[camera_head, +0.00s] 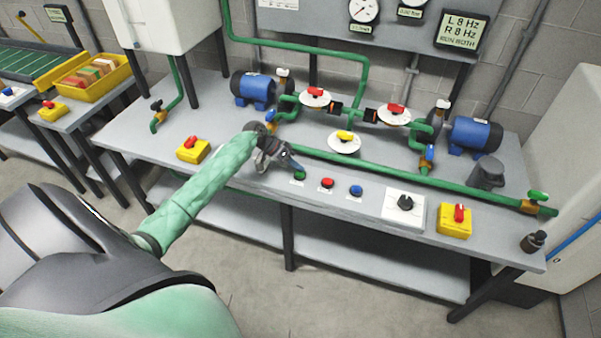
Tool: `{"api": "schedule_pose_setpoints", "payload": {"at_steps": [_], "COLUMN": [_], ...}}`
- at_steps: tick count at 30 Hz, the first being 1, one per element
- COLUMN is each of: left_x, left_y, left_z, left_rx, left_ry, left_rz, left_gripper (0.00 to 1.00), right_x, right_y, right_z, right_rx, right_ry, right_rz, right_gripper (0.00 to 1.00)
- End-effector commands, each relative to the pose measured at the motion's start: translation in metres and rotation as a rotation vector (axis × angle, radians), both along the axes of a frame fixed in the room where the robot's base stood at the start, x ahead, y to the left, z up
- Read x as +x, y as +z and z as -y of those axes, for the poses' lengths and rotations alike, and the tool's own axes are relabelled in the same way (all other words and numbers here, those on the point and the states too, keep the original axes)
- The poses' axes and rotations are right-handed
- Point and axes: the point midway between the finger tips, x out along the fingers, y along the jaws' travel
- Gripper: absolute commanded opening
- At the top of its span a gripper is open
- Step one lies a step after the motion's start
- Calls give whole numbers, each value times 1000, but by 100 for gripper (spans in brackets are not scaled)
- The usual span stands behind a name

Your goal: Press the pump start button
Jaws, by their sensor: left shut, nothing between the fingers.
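A row of three small buttons sits near the front edge of the grey bench: a green button (300,175), a red button (327,183) and a blue button (356,190). Small labels below them are too small to read. My left gripper (296,167) is shut and empty, its fingertips at the green button. I cannot tell whether they touch it or hover just above. My right gripper does not show.
A black rotary knob (405,202) and a yellow box with a red switch (454,221) stand right of the buttons. A green pipe (400,178) runs behind them.

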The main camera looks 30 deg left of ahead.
Motion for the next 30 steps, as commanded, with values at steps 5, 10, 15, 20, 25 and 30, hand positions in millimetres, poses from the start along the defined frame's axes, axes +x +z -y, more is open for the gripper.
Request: {"api": "schedule_pose_setpoints", "payload": {"at_steps": [5, 10, 15, 20, 25, 30], "left_x": [0, 0, 0, 0, 0, 0], "left_y": [2, 13, 27, 40, 53, 60], "left_z": [0, 0, 0, 0, 0, 0], "left_rx": [0, 0, 0, 0, 2, 1], "left_ry": [0, -1, -1, -1, -1, 0], "left_rz": [0, 1, 1, 1, 0, -1], "left_gripper": [0, 0, 0, 0, 0, 0], "right_x": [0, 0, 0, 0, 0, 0], "right_y": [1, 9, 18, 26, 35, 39], "right_z": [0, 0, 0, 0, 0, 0], "right_rx": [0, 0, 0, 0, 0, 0], "right_ry": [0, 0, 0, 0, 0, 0], "right_rz": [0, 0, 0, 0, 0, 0], "right_gripper": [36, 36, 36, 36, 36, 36]}}
